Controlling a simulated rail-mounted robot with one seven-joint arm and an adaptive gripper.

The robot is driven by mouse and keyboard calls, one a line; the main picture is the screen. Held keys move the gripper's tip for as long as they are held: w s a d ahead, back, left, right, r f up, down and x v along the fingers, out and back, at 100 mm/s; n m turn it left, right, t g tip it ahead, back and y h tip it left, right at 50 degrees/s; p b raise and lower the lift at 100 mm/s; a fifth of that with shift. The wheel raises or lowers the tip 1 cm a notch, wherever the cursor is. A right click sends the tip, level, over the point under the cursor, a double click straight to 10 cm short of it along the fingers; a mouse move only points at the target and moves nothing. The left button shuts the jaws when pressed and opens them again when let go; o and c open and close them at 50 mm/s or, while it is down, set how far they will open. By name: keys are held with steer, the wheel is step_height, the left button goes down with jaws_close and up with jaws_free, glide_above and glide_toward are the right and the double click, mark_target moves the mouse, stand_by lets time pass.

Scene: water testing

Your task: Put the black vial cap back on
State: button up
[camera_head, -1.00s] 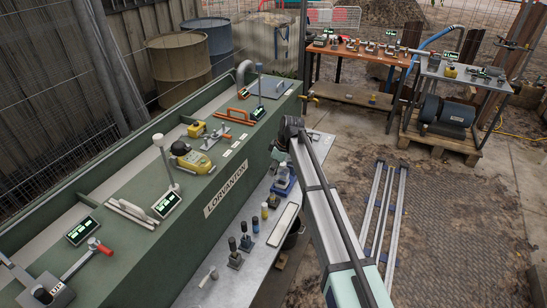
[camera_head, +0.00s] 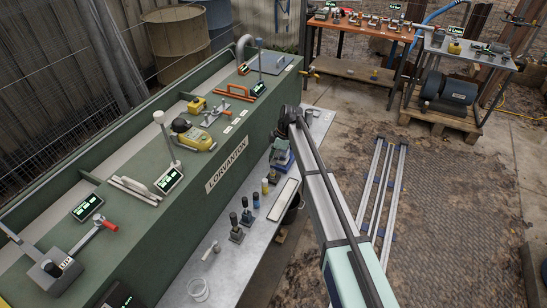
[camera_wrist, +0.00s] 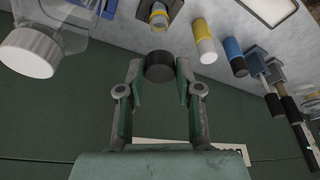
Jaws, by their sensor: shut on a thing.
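In the wrist view, my gripper (camera_wrist: 160,80) is shut on a black cap (camera_wrist: 160,67), gripping it by its sides between the fingertips. Just beyond the cap in that picture, a small vial with a yellow band (camera_wrist: 158,15) stands in a dark holder, partly cut off by the top edge. A gap shows between cap and vial in the picture; I cannot tell their height difference.
The green tank (camera_head: 225,178) runs beside the metal bench (camera_head: 217,262). A white tray (camera_head: 283,199) lies on the bench.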

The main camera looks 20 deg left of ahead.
mark_target(271, 173)
steer(key=shift+f, duration=0.15)
steer(key=shift+f+b, duration=1.05)
steer(key=shift+f, duration=0.9)
steer(key=shift+f+b, duration=0.4)
steer(key=shift+f, duration=0.05)
steer(key=shift+f, duration=0.35)
steer(key=shift+f+b, duration=0.3)
steer(key=o, duration=0.8)
steer(key=shift+r, duration=0.2)
steer(key=shift+r+p, duration=0.85)
steer(key=shift+r, duration=1.5)
